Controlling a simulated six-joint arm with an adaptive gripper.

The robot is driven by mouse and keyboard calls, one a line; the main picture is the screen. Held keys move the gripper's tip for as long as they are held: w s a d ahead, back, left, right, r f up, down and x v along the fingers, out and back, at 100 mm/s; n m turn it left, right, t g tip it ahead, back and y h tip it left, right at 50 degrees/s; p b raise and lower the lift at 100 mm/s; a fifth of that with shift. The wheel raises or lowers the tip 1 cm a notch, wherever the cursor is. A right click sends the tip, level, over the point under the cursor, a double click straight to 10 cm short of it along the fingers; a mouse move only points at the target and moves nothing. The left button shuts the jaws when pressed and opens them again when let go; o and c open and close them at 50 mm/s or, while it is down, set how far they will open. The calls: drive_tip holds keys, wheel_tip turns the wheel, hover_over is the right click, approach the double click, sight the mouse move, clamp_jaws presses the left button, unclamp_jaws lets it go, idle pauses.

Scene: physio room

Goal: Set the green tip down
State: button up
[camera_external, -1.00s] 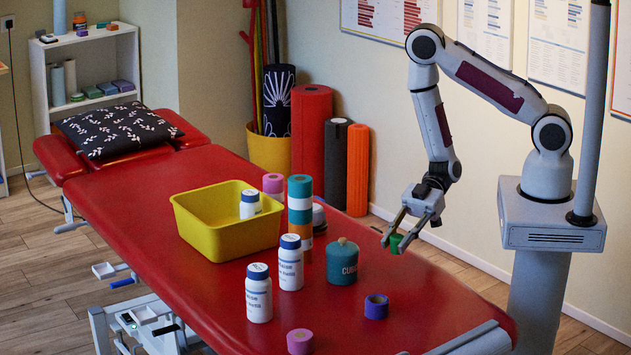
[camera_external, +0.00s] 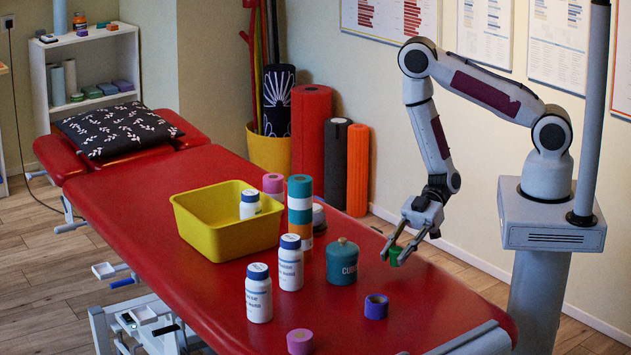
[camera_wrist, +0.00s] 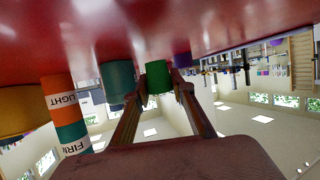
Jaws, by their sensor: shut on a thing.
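The green tip (camera_external: 396,255) is between the fingertips of my gripper (camera_external: 391,251), which is shut on it. It is just above or at the red table top (camera_external: 430,285), to the right of the teal lidded jar (camera_external: 342,262); I cannot tell whether it touches the surface. In the wrist view the green tip (camera_wrist: 158,80) shows between the two fingers, close to the red surface, with the teal jar (camera_wrist: 117,80) to its left.
A purple roll (camera_external: 376,307) stands in front of the gripper. White bottles (camera_external: 290,262), a stack of coloured rolls (camera_external: 300,210), a yellow bin (camera_external: 225,242) and a pink roll (camera_external: 300,341) stand further left. The table is bare to the right of the tip.

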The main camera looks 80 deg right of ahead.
drive_tip(key=shift+f, duration=1.15)
drive_tip(key=shift+f, duration=0.15)
drive_tip(key=o, duration=0.9)
drive_tip(key=shift+d, duration=0.15)
drive_tip(key=shift+s+v, duration=0.1)
drive_tip(key=shift+v, duration=1.8)
drive_tip(key=shift+s+v, duration=0.15)
drive_tip(key=shift+v, duration=1.75)
drive_tip(key=shift+f, duration=0.2)
